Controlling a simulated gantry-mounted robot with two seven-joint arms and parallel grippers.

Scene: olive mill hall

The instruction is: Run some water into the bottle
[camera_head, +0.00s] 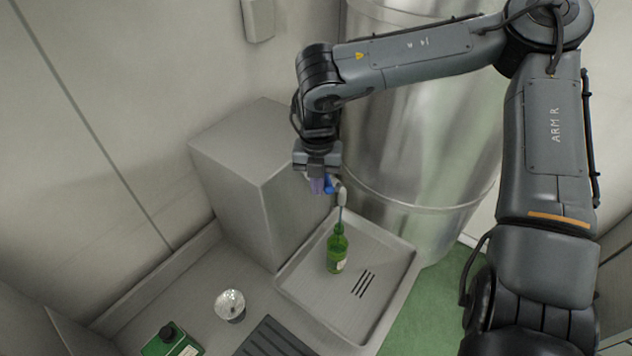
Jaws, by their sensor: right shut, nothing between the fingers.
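The green bottle (337,250) stands upright on the drip tray (385,270), with a pale label on its lower front. The tap (341,195) is directly above it, with a blue part by my fingers. A thin bluish stream, which looks like running water, joins the spout to the bottle's mouth. My right gripper (318,186) points down at the tap's blue part, shut with nothing held. Whether its fingers touch the tap is hard to tell. The water level inside the bottle cannot be made out. My left gripper is out of view.
A grey box (235,180) stands left of the tap, and a large steel tank (430,150) behind it. A shiny metal bowl (229,304), a dark ribbed mat (275,340) and a green container with a black cap (170,343) sit at the front. Bare counter lies around the bowl.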

